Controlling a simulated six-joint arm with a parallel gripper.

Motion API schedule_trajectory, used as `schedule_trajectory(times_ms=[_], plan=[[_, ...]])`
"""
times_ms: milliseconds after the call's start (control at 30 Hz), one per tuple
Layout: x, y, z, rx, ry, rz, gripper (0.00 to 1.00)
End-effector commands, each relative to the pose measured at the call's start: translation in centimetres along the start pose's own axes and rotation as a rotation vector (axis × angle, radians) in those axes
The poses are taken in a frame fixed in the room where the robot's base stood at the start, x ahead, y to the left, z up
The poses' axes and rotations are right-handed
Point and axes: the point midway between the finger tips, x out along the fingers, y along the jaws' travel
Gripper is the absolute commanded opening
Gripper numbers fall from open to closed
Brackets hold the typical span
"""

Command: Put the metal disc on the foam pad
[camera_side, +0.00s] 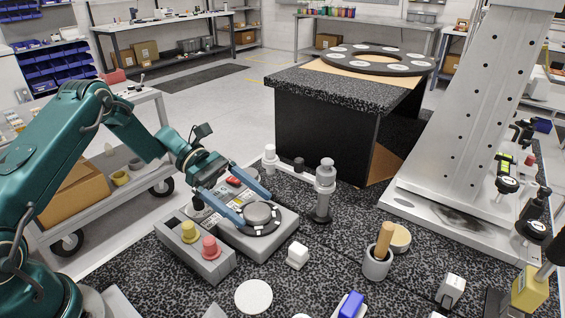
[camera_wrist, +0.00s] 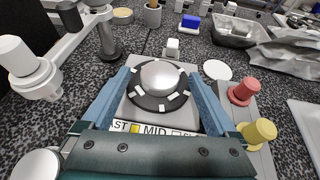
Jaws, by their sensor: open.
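The metal disc (camera_side: 258,212) is a shiny, round, domed piece on a black ring with white marks, on top of a grey box (camera_side: 284,226). It also shows in the wrist view (camera_wrist: 161,77). My gripper (camera_side: 254,209) is open, with one blue finger on either side of the disc; whether either finger touches it I cannot tell. A flat white round piece (camera_side: 253,296) lies on the speckled table in front of the box and may be the foam pad; it also shows in the wrist view (camera_wrist: 217,70).
A grey block with a yellow knob (camera_side: 189,232) and a red knob (camera_side: 210,248) stands beside the box. A grey post (camera_side: 324,190) stands behind. A small white block (camera_side: 297,255), a cup with a wooden handle (camera_side: 377,262) and a blue block (camera_side: 350,305) stand to the right.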

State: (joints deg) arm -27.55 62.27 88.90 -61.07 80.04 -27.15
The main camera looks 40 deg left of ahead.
Motion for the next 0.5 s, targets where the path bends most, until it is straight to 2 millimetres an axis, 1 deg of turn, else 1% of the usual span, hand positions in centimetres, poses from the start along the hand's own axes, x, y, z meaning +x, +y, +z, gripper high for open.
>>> schedule_trajectory(times_ms=[33, 100, 200, 300, 367, 467, 500], plan=[[-0.8, 0.1, -0.1, 0.001, 0.002, 0.005, 0.94], [-1.9, 0.1, -0.1, 0.002, 0.003, 0.006, 0.94], [-3.2, 0.1, -0.1, 0.002, 0.002, 0.005, 0.94], [-4.0, 0.1, 0.0, 0.004, 0.004, 0.002, 0.94], [-4.2, -0.1, 0.3, 0.017, 0.018, -0.007, 0.94], [-4.1, -0.7, 1.6, 0.081, 0.073, -0.040, 0.94], [-4.0, -1.1, 2.2, 0.120, 0.108, -0.060, 0.94]])
